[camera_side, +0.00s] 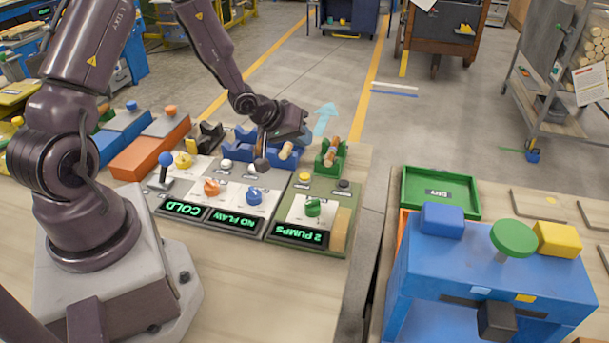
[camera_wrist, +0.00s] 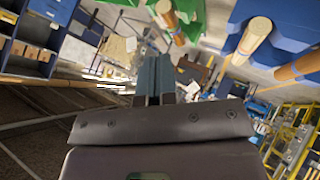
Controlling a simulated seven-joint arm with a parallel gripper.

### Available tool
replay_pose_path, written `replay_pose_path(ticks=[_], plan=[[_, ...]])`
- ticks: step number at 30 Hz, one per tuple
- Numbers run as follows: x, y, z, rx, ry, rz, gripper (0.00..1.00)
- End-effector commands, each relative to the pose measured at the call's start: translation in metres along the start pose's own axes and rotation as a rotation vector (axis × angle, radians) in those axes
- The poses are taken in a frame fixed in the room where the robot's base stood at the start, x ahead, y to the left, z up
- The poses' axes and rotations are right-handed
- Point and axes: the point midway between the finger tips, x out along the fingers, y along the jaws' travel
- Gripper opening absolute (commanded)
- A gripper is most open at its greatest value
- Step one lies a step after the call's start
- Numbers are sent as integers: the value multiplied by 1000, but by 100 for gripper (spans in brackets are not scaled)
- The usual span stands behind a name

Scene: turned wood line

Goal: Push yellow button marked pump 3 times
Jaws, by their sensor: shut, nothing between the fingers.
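In the side view, a yellow button (camera_side: 305,177) sits near the top edge of the green panel (camera_side: 272,225). Its label is too small to read. The panel's display (camera_side: 299,236) reads "2 PUMPS" in green letters, upside down in the picture. A green knob (camera_side: 313,206) and a black button (camera_side: 344,184) share this panel. In the wrist view, my closed fingers (camera_wrist: 153,72) show side by side; the button is not seen there.
The neighbouring grey panel has an orange knob (camera_side: 211,187), a blue knob (camera_side: 254,194) and displays reading "COLD" and "NO FLAW". Another yellow button (camera_side: 183,160) is further left. A green holder (camera_side: 330,158) with a wooden piece stands behind the pump panel.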

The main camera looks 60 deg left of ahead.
Motion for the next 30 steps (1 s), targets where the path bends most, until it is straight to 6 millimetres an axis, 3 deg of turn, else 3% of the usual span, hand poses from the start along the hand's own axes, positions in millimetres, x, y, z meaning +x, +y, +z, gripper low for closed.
replay_pose_path(ticks=[12,30], plan=[[38,-28,28,-1,-1,-1,0],[45,-33,33,1,1,-1,0]])
